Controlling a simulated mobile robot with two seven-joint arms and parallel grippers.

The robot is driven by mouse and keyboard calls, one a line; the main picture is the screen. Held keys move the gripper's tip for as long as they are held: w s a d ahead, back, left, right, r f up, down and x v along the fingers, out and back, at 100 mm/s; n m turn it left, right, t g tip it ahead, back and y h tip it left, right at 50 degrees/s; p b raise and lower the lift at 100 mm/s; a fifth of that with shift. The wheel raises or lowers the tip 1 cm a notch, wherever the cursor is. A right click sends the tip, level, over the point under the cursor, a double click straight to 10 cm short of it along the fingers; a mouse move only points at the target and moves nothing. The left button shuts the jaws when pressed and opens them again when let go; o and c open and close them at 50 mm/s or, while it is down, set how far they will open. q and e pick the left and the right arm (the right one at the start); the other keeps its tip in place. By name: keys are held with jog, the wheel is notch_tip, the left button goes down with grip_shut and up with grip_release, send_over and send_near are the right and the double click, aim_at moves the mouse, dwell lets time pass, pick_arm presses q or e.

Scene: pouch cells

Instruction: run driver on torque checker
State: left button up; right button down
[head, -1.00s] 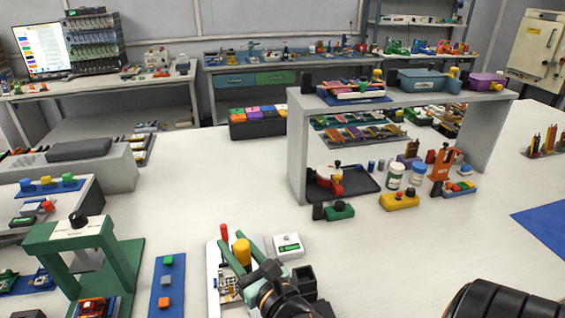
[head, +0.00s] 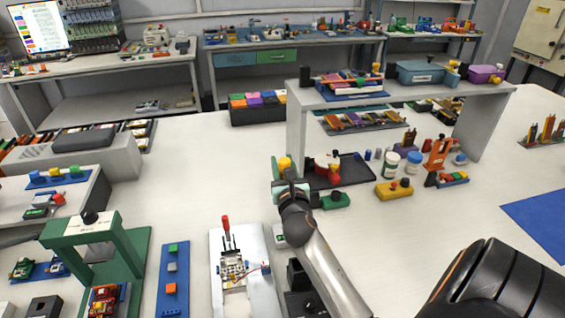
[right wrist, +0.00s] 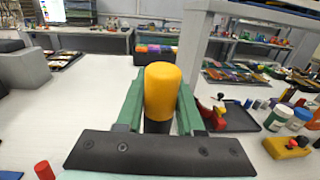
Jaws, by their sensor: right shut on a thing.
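My right gripper (head: 286,174) is shut on the yellow-handled driver (head: 285,163), above the white table near the shelf stand. In the right wrist view the yellow handle (right wrist: 163,92) stands upright between the two green fingers, with a dark part below it; its tip is hidden. A small white box with a green display (head: 279,237), which may be the torque checker, lies next to the white fixture plate, mostly hidden behind my right arm. My left gripper is out of view.
The white fixture plate (head: 262,290) with a red-handled clamp (head: 226,224) lies left of my arm. A grey shelf stand (head: 297,130) rises just behind the gripper, with a black tray (head: 355,172) under it. A green block (head: 335,200) and yellow box (head: 394,190) sit to the right.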

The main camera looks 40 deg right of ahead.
jog(key=shift+r, duration=0.1)
notch_tip(320, 180, down, 6)
jog(key=b, duration=0.4)
jog(key=shift+p, duration=0.5)
dwell(2.0)
jog(key=shift+f+b, duration=0.45)
jog(key=shift+f, duration=0.2)
dwell(0.8)
jog(key=shift+s+f, duration=0.1)
jog(key=shift+f, duration=0.1)
dwell(0.4)
jog(key=shift+a+p, duration=0.1)
jog(key=shift+p, duration=0.2)
